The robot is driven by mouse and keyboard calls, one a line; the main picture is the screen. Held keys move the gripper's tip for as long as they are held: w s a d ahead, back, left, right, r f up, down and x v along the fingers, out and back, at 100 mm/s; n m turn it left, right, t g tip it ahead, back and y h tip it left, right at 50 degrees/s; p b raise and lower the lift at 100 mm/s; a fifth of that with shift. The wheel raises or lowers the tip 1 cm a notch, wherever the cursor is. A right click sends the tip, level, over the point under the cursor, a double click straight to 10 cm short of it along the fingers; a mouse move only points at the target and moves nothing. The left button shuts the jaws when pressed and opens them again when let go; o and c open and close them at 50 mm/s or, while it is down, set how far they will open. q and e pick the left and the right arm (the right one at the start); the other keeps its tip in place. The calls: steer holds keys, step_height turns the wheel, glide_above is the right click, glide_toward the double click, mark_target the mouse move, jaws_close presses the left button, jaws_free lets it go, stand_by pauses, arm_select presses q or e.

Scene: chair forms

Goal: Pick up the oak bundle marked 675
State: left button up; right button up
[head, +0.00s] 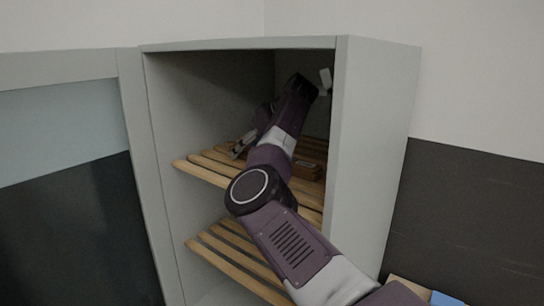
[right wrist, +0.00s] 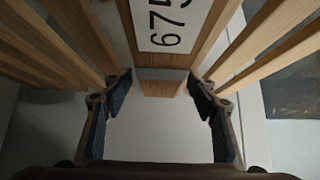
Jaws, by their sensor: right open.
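The oak bundle marked 675 (right wrist: 163,88) shows in the right wrist view at the top middle. It has a white label with black digits and a grey band near its close end. My right gripper (right wrist: 160,95) is open, with a dark-padded finger on each side of the bundle's close end; I cannot tell whether they touch it. In the head view my right gripper (head: 243,144) is inside the cabinet, low over the upper shelf, partly hidden by my arm. I cannot make out the marked bundle in the head view. My left gripper is out of view.
The grey cabinet (head: 380,140) has an open front and slatted wooden shelves, an upper one (head: 205,172) and a lower one (head: 235,262). A small brown block (head: 307,170) lies on the upper shelf, right of my arm. The cabinet's side walls bound the space closely.

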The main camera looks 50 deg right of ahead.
steer(key=shift+c, duration=0.6)
jaws_close()
steer(key=shift+r, duration=0.1)
